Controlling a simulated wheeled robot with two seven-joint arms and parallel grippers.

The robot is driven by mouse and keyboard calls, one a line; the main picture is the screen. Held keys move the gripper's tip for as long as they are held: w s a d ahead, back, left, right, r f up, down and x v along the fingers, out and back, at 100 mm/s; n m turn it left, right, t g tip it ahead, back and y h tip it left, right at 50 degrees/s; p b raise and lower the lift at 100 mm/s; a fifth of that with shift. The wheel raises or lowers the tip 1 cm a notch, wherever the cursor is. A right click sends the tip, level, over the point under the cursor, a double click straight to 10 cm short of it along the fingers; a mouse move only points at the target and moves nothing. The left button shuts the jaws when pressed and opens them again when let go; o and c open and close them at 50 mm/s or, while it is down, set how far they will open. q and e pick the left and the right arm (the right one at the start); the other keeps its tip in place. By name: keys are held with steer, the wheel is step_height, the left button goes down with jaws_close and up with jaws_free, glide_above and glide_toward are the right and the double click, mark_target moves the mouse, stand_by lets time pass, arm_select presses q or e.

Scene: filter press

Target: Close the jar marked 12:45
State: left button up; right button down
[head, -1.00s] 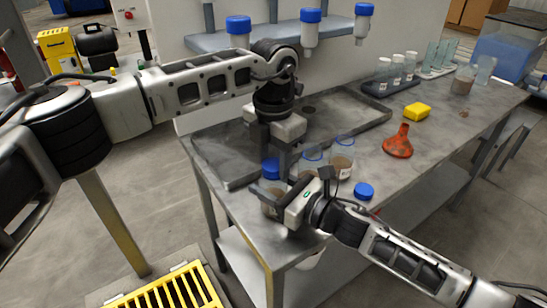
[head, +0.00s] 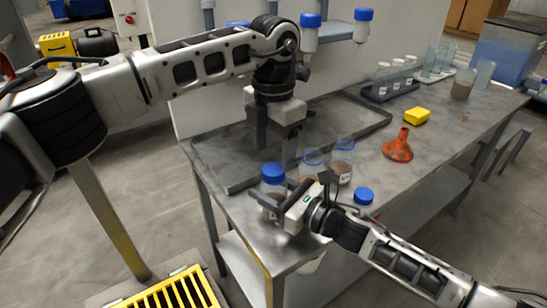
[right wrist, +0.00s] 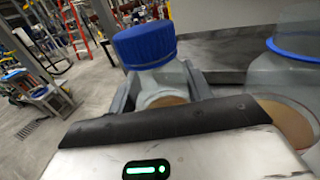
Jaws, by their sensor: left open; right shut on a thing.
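A clear jar (head: 272,188) with a blue cap (head: 273,172) on its mouth stands at the table's front left corner. My right gripper (head: 277,198) is shut on this jar. In the right wrist view the same cap (right wrist: 145,45) sits on top and the jar body (right wrist: 163,85) is between the fingers, with brown contents. My left gripper (head: 275,150) is open and empty, just above the cap and apart from it. Two uncapped jars (head: 312,163) (head: 342,160) stand beside it. A loose blue cap (head: 363,195) lies on the table. I cannot read the label times.
A grey tray (head: 225,160) lies behind the jars. An orange funnel (head: 398,147), a yellow block (head: 417,116) and a rack of tubes (head: 390,90) are to the right. Blue-capped bottles (head: 310,30) hang from a shelf above. The table's middle right is clear.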

mark_target(273, 168)
arm_select(q)
steer(key=shift+r, duration=0.3)
steer(key=shift+c, duration=0.4)
step_height(273, 168, up, 3)
steer(key=n, duration=0.3)
steer(key=shift+r+n, duration=0.15)
steer(key=shift+n, duration=0.15)
steer(key=shift+f, duration=4.05)
steer(key=c, duration=1)
steer(key=shift+c, duration=0.2)
